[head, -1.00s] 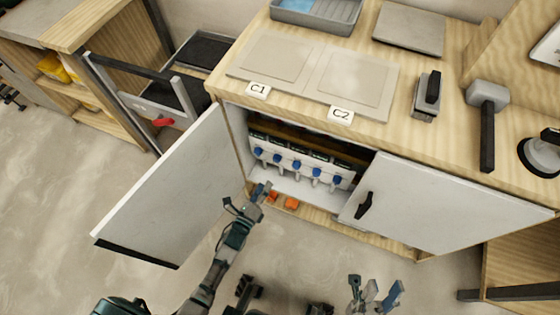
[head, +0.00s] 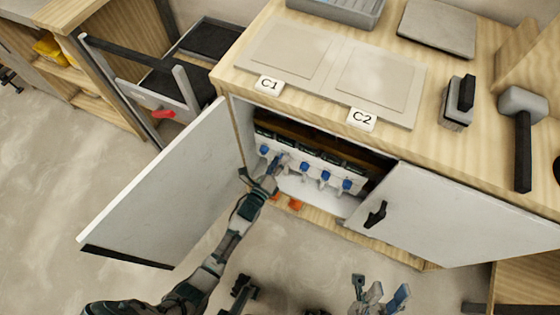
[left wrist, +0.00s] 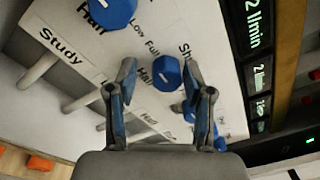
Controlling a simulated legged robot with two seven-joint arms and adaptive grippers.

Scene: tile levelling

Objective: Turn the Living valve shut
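A row of blue valve knobs, one at its left end (head: 264,149), sits on a white manifold inside the open cabinet. My left gripper (head: 278,163) reaches into the cabinet in front of the second knob from the left. In the left wrist view my left gripper (left wrist: 163,95) is open, its fingers either side of a blue knob (left wrist: 167,72) beyond the tips; contact is not visible. A larger knob (left wrist: 112,12) is nearer the camera. I read "Study" and "Hall" on labels; no "Living" label is legible. My right gripper (head: 382,293) is open and empty outside the cabinet.
The left cabinet door (head: 165,190) stands open beside my left arm. The right door (head: 455,215) covers the right part of the cabinet. Orange pieces (head: 296,204) lie low at the cabinet's front. Flow displays (left wrist: 258,30) line the manifold.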

